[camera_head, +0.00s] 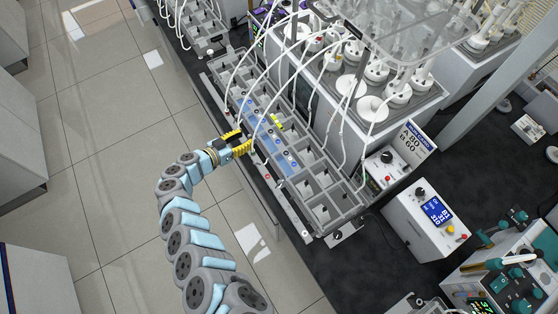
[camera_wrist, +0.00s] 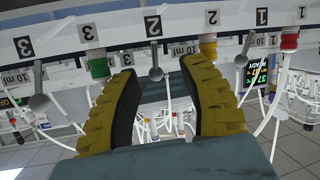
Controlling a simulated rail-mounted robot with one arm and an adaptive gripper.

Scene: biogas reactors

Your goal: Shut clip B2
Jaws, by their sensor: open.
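My gripper (camera_head: 238,143) is at the near long edge of the grey rack (camera_head: 318,226) in the head view. In the wrist view its yellow ribbed fingers (camera_wrist: 160,100) stand apart with nothing gripped between them. A grey lever with a round end (camera_wrist: 156,74) hangs under the dark "2" label (camera_wrist: 153,26), in line with the gap between the fingers. A light "2" label (camera_wrist: 212,18) with an orange fitting (camera_wrist: 208,46) is to its right, above the right finger. No letter B is legible, so I cannot tell which part is clip B2.
Similar levers hang by the "3" labels (camera_wrist: 40,101) and "1" labels (camera_wrist: 246,48), with green (camera_wrist: 98,66) and red (camera_wrist: 289,40) fittings. White tubes (camera_head: 262,70) arch over the rack. A control box (camera_head: 428,222) stands at right. The floor (camera_head: 110,160) at left is clear.

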